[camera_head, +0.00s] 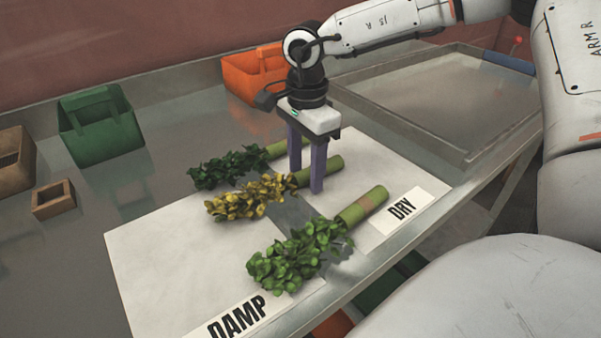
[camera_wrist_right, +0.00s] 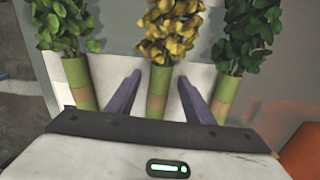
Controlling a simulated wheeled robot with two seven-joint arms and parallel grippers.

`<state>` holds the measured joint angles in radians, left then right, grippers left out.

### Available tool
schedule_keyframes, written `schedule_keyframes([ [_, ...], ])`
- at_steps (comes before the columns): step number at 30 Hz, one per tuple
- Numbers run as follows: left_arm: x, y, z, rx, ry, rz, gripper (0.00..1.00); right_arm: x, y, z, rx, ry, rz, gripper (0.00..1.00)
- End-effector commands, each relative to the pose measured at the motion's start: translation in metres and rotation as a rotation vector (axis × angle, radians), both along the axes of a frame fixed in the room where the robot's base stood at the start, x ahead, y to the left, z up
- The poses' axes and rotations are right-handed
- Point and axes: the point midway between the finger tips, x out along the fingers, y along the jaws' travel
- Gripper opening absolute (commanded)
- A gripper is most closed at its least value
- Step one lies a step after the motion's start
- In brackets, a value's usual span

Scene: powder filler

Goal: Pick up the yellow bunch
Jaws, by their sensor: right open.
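The yellow bunch (camera_head: 242,199) lies in the middle of three bunches on a white board, its leaves to the left and its green stem to the right. My right gripper (camera_head: 305,184) points down over its stem, fingers open, one finger on each side. In the right wrist view the yellow bunch (camera_wrist_right: 168,35) is upright in the picture, with its stem between the two purple fingers (camera_wrist_right: 158,92). The fingers look apart from the stem. Part of the stem is hidden behind a finger in the head view. My left gripper is not in view.
A dark green bunch (camera_head: 228,167) lies behind and a bright green bunch (camera_head: 295,254) in front. An orange basket (camera_head: 250,77), a green basket (camera_head: 98,130) and a metal tray (camera_head: 470,152) stand farther back.

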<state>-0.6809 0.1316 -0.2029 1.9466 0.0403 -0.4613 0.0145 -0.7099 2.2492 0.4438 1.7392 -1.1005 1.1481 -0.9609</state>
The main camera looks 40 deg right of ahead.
Motion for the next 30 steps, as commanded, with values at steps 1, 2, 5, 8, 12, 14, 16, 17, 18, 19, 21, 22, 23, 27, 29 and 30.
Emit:
schedule_keyframes([
  [1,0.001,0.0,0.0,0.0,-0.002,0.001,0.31,0.0,0.0,-0.001,0.0,0.0,0.0,0.48],
  [2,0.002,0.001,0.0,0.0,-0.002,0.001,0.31,0.0,0.0,-0.001,0.0,-0.001,0.0,0.48],
  [5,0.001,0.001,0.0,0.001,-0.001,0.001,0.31,0.0,0.0,-0.001,0.0,-0.001,0.0,0.48],
  [8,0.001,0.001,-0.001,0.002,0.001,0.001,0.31,0.0,0.0,0.0,0.0,-0.001,0.0,0.36],
  [12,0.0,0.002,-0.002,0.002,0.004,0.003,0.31,0.0,0.0,0.0,0.0,-0.001,0.0,0.12],
  [14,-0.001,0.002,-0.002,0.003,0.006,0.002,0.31,0.0,0.0,0.0,0.0,-0.001,0.0,0.06],
  [16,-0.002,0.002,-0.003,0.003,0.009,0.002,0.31,0.0,0.0,0.0,0.001,-0.001,0.0,0.06],
  [17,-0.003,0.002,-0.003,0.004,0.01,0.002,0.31,0.0,0.0,0.0,0.0,-0.001,0.0,0.06],
  [18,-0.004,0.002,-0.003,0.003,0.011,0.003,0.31,0.0,0.0,0.0,0.0,-0.001,0.0,0.06],
  [19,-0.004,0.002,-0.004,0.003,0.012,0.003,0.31,0.0,0.0,0.0,0.0,-0.001,0.0,0.06],
  [21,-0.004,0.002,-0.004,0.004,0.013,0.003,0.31,0.001,0.0,0.001,0.0,-0.002,0.0,0.06],
  [22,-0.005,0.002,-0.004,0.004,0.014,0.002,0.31,0.001,0.0,0.003,0.001,-0.003,0.0,0.06],
  [23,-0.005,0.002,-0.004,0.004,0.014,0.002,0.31,0.001,0.0,0.005,0.0,-0.004,0.0,0.06],
  [27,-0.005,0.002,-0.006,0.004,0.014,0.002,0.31,0.002,0.0,0.027,-0.001,-0.008,0.0,0.06],
  [29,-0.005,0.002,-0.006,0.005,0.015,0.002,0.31,0.002,0.0,0.04,-0.001,-0.007,0.0,0.06],
  [30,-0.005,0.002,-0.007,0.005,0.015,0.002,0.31,0.002,0.0,0.049,-0.001,-0.007,0.0,0.06],
])
